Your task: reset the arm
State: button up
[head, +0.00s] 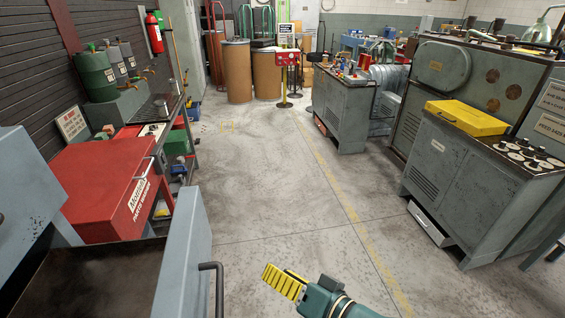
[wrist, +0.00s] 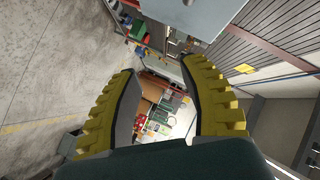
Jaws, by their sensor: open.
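My gripper (head: 286,281) shows at the bottom middle of the head view, with yellow ribbed fingers on a teal-green wrist. It is over the bare concrete floor and touches nothing. In the wrist view, the two yellow fingers (wrist: 168,98) stand apart with nothing between them. Through the gap I see part of the workshop, tilted and far off. The rest of my arm is mostly cut off at the bottom edge of the head view.
An opened grey drawer (head: 183,255) with a black handle is at the lower left, close to my gripper. A red parts washer (head: 105,190) stands behind it. A grey machine cabinet (head: 470,180) with a yellow box (head: 467,118) is at the right. The floor aisle (head: 270,170) between is clear.

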notch_tip(320, 180, up, 13)
jog(key=d+n+t+h, duration=0.1)
jog(key=d+t+h, duration=0.2)
jog(key=t+h, duration=0.25)
jog(key=s+d+r+t+h+p, duration=0.1)
jog(key=s+d+r+t+h, duration=0.2)
jog(key=r, duration=0.4)
jog(key=s+d+r+t+h, duration=0.1)
jog(key=s+r+t+h, duration=0.15)
jog(key=s+r, duration=0.45)
notch_tip(320, 180, up, 39)
jog(key=t+p, duration=0.1)
jog(key=p, duration=3.7)
jog(key=shift+w+r+h, duration=0.15)
jog(key=shift+h, duration=0.15)
